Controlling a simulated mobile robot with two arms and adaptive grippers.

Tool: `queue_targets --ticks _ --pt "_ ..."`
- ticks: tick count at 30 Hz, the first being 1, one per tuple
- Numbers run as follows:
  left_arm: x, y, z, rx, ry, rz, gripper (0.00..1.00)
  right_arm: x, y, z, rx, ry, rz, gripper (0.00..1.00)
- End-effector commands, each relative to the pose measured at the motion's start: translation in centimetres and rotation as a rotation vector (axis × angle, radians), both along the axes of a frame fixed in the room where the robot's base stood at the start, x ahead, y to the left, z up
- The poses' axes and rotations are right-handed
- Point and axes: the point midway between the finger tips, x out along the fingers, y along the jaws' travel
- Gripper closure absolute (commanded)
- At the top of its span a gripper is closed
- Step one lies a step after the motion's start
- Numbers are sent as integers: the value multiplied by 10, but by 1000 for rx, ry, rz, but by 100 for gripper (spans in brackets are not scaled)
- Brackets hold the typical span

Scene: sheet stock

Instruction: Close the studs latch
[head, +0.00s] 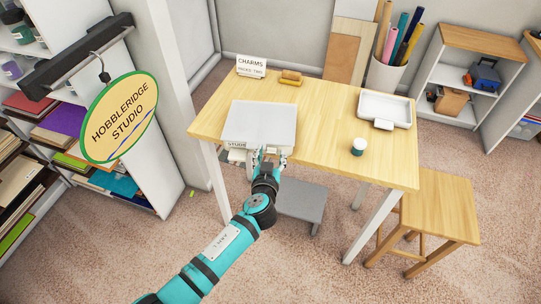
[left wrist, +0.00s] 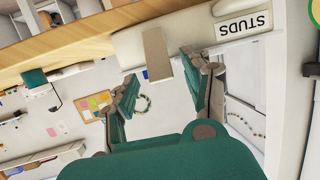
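The white flat case (head: 262,122) with a STUDS label on its front lies at the front left edge of the wooden table. In the left wrist view the STUDS label (left wrist: 243,25) appears upside down at the upper right. A beige tab (left wrist: 157,52), which looks like the latch, shows next to the label. My left gripper (head: 270,155) is at the case's front edge. In the left wrist view its fingers (left wrist: 160,75) are apart, one on each side of the tab, with no clear contact. The head view partly hides the tab behind the gripper. My right gripper is not in view.
A CHARMS sign (head: 251,66) and a wooden item (head: 291,77) stand at the back of the table (head: 325,125). A white tray (head: 385,106) and small jar (head: 358,146) are on the right. A wooden stool (head: 445,205) stands beside the table.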

Motion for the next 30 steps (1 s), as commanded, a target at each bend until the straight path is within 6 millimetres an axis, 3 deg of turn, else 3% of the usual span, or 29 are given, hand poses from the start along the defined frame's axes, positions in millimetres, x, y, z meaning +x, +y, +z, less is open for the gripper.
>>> queue_targets --ticks 7,11,24,30 --pt "-1 0 0 0 0 0 50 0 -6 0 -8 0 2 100" --pt "-12 1 2 -2 0 0 50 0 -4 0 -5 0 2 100" --pt "-95 10 24 -3 2 0 50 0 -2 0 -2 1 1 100" --pt "-113 13 29 0 0 0 50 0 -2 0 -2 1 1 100"
